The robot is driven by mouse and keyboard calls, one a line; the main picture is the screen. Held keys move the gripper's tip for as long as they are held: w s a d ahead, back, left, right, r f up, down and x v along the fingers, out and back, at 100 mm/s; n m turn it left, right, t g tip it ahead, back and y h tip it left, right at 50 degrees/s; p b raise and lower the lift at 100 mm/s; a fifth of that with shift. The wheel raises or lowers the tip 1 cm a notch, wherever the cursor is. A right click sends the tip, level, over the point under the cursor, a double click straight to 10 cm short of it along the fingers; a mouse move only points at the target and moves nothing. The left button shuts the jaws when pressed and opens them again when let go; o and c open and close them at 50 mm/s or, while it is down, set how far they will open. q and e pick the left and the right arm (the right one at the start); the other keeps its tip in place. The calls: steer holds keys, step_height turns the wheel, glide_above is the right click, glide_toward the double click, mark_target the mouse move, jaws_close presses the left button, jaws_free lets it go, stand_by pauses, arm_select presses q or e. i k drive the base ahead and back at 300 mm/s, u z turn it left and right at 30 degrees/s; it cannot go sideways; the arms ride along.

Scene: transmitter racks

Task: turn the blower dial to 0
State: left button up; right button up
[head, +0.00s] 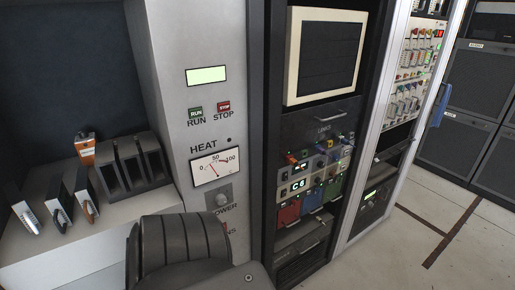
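The blower dial (221,199) is a small grey knob low on the pale cabinet front, below the HEAT meter. The label under it is partly hidden; only "OWER" reads clearly. The knob's pointer and the numbers around it are too small to read. A dark ribbed body, which looks like part of my arm, fills the bottom middle and covers the cabinet just below and left of the dial. Neither gripper's fingertips can be made out.
The HEAT meter (215,167), green RUN button (195,112) and red STOP button (224,107) sit above the dial. Handheld devices, one orange (86,152), stand on the ledge (60,265) at left. A dark rack (302,262) stands right; open floor (410,235) lies beyond.

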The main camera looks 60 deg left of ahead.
mark_target(221, 198)
steer(key=i, duration=2.7)
steer(key=u, duration=3.25)
